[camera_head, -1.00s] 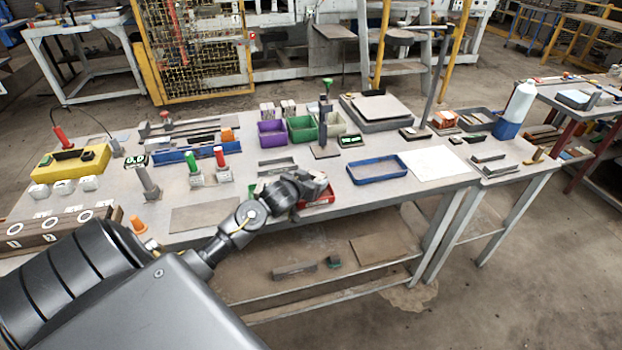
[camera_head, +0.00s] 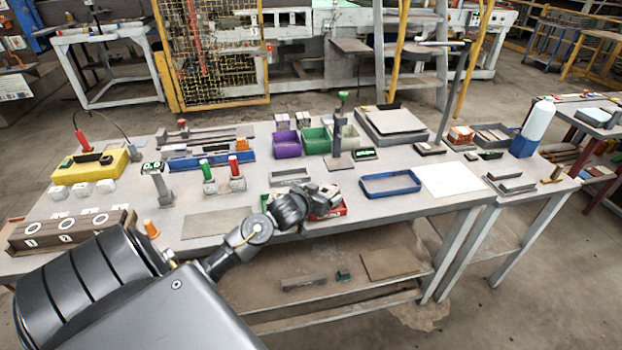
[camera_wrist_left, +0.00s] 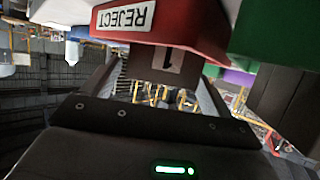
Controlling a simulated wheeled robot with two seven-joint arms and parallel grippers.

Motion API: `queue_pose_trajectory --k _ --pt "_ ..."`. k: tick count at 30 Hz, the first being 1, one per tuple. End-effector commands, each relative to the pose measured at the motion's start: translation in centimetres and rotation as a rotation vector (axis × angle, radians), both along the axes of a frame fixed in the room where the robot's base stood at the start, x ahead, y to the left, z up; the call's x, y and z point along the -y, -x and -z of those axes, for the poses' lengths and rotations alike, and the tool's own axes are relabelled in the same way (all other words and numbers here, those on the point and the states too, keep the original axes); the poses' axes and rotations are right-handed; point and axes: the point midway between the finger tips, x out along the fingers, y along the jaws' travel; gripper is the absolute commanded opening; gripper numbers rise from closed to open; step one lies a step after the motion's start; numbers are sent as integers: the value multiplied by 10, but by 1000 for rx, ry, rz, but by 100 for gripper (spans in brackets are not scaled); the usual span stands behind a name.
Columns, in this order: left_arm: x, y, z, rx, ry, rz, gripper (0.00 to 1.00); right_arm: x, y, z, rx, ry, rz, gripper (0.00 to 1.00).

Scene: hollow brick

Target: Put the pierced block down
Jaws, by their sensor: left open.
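My left gripper (camera_head: 324,198) is at the front edge of the workbench, over the red bin (camera_head: 333,211), and hides part of it. In the left wrist view the red bin (camera_wrist_left: 195,20) shows close up, with an upside-down REJECT label. A dark brown block face marked "1" (camera_wrist_left: 168,60) lies between the two spread fingers of my left gripper (camera_wrist_left: 160,88). I take it for the pierced block, but its holes and what it rests on cannot be made out. My right gripper is not in view.
A blue tray (camera_head: 390,184) and a white sheet (camera_head: 450,179) lie right of the gripper. A dark upright post (camera_head: 337,140) stands behind it, near purple (camera_head: 287,145) and green (camera_head: 316,141) bins. A bare mat (camera_head: 216,223) lies to the left.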

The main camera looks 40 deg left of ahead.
Motion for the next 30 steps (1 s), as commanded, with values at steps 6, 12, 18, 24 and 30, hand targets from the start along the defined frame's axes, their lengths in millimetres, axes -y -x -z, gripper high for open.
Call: queue_pose_trajectory --k 6,12,18,24,30 --pt "8 44 -18 0 -3 2 85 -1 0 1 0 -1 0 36" --pt "14 76 -32 -1 -3 1 85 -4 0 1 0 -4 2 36" --pt "16 90 -38 0 -1 -1 85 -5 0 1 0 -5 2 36" --pt "16 92 -39 0 -1 -1 85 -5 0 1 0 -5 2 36" --pt "16 91 -39 0 -1 0 85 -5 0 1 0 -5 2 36"
